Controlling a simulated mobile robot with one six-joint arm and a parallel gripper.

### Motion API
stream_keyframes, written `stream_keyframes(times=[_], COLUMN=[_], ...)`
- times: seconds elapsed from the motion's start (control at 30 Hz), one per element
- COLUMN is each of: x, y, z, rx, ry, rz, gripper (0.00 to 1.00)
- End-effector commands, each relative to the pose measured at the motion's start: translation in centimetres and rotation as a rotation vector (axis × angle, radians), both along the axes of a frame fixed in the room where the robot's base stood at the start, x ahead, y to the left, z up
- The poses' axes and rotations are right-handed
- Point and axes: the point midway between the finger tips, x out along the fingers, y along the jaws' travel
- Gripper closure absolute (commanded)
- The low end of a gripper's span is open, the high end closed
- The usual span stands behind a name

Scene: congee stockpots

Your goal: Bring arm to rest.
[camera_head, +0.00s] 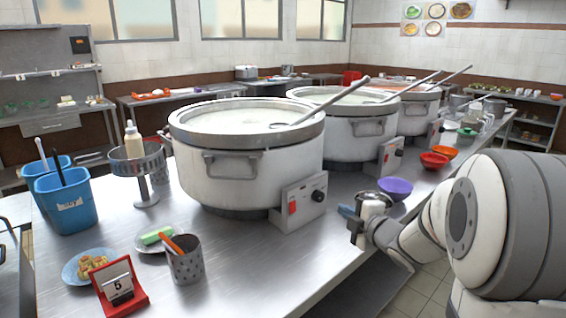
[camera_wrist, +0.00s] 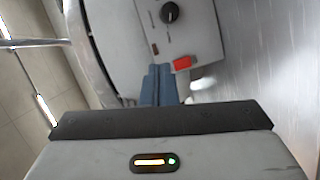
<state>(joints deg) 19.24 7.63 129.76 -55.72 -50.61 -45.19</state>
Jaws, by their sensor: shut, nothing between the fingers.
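My arm reaches in from the right edge of the head view. My gripper (camera_head: 348,211) is at the front edge of the steel counter, to the right of the nearest pot's control box. In the wrist view the blue fingers of my gripper (camera_wrist: 159,84) are together with nothing between them. They point toward the control box (camera_wrist: 178,30) with its black knob and red switch.
Three large stockpots, the nearest (camera_head: 250,165) full of pale congee, stand in a row on the counter (camera_head: 250,270). A purple bowl (camera_head: 395,187) and red bowl (camera_head: 433,161) sit near my arm. Blue bins (camera_head: 65,200) and a number sign (camera_head: 119,290) are at left.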

Motion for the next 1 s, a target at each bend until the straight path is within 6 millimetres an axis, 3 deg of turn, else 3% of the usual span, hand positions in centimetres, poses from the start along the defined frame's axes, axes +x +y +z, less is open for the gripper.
stream_keyframes(times=[0.03,0.1,0.27,0.43,0.7,0.8,1.0], x=[-0.4,-1.2,-4.6,-10.5,-22.3,-25.8,-29.2], y=[-0.3,-1.1,-2.5,-2.4,1.4,3.0,4.7], z=[2.2,3.2,4.8,5.7,6.3,6.5,6.6], rx=[0.030,0.091,0.261,0.469,0.779,0.843,0.891], ry=[0.051,0.136,0.331,0.552,0.948,1.067,1.187], rz=[-0.083,-0.210,-0.491,-0.769,-1.135,-1.222,-1.304], gripper=[1.00,1.00,1.00,1.00,1.00,1.00,1.00])
